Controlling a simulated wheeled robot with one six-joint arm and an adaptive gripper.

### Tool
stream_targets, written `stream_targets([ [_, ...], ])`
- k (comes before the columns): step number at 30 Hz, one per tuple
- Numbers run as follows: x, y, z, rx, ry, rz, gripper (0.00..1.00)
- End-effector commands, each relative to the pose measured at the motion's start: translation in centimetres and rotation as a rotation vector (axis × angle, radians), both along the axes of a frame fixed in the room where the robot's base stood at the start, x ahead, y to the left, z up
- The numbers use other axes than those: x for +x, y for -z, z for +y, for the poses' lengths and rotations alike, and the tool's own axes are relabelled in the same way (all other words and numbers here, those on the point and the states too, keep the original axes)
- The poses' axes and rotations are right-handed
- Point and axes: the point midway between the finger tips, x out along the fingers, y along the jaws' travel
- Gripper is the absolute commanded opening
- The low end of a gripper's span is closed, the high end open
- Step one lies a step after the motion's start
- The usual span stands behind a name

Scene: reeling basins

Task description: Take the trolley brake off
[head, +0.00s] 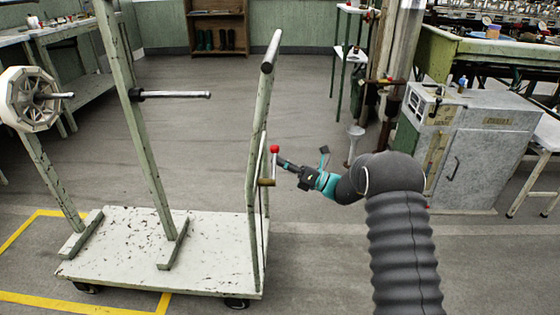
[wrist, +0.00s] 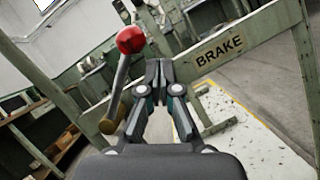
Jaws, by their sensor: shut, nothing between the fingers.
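The trolley (head: 130,255) has a chipped white deck and pale green posts. Its brake lever has a red ball knob (head: 274,149) on a thin rod, beside the trolley's right-hand handle frame. In the wrist view the red knob (wrist: 131,39) tops a grey rod that leans slightly and runs down to a brass-coloured pivot (wrist: 108,125). A green bar marked BRAKE (wrist: 220,50) lies to the right. My gripper (head: 281,160) is just right of the knob in the head view. In the wrist view my gripper (wrist: 158,70) is shut and empty, with the lever left of its fingers. I cannot tell if they touch.
A grey cabinet (head: 470,155) and a green-edged machine bench (head: 490,50) stand at the right. A post with pipes (head: 390,80) rises behind my arm. Yellow floor lines (head: 80,303) run around the trolley's left side. The floor behind the trolley is clear.

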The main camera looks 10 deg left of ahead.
Motion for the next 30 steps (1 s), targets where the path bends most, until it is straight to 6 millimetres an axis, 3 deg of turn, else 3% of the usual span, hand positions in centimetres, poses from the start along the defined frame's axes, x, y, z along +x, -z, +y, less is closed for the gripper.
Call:
stream_targets([
  [1, 0.1, 1.6, 0.1, -0.002, 0.000, 0.006, 0.00],
  [4, 0.3, 3.6, 0.2, -0.003, 0.003, 0.007, 0.00],
  [12, 1.3, 5.3, -5.3, -0.004, 0.007, 0.007, 0.00],
  [18, 1.7, 6.4, -7.8, -0.004, 0.005, 0.006, 0.00],
  [30, 1.8, 6.8, -8.8, -0.003, 0.003, 0.007, 0.00],
])
